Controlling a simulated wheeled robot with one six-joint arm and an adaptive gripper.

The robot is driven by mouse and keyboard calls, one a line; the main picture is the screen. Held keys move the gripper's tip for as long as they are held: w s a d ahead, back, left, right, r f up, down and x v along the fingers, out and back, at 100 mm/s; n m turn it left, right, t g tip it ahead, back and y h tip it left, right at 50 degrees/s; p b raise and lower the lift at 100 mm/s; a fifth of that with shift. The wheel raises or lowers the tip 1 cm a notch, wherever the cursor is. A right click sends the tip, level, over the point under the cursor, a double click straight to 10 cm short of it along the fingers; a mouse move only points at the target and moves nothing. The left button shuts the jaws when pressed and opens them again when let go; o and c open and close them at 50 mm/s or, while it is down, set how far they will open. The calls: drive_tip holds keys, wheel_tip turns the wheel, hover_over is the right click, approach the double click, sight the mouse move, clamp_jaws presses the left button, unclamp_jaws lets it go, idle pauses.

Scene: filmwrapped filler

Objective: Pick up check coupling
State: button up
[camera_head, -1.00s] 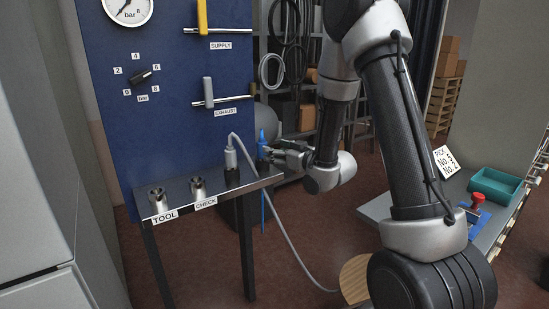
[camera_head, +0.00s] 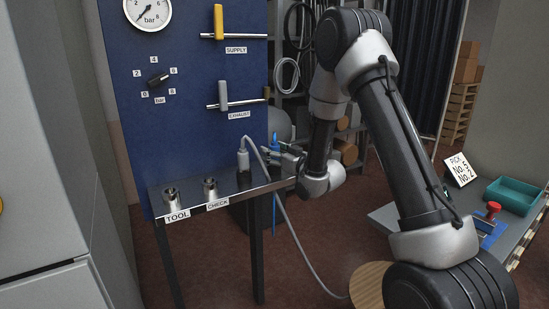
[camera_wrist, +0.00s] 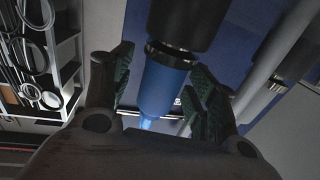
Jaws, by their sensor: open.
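A blue coupling (camera_head: 275,142) stands upright beyond the right end of the metal shelf, with a blue hose hanging below. In the wrist view a blue cylinder (camera_wrist: 163,88) with a dark ringed part at its upper end lies between the fingers. My gripper (camera_head: 281,152) is open at the blue coupling; in the wrist view its green-padded fingers (camera_wrist: 160,77) are on either side, with a visible gap on the right. A grey coupling (camera_head: 243,158) with a grey hose stands on the shelf. Neither coupling bears a readable name; the CHECK label (camera_head: 211,205) is below a metal socket (camera_head: 210,187).
A second socket (camera_head: 171,197) stands above the TOOL label. The blue panel (camera_head: 200,120) with a gauge and valve handles rises behind the shelf (camera_head: 194,199). The grey hose (camera_head: 300,253) loops to the floor. A teal tray (camera_head: 515,194) sits on the right-hand bench.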

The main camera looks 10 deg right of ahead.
drive_tip(key=c, duration=1.2)
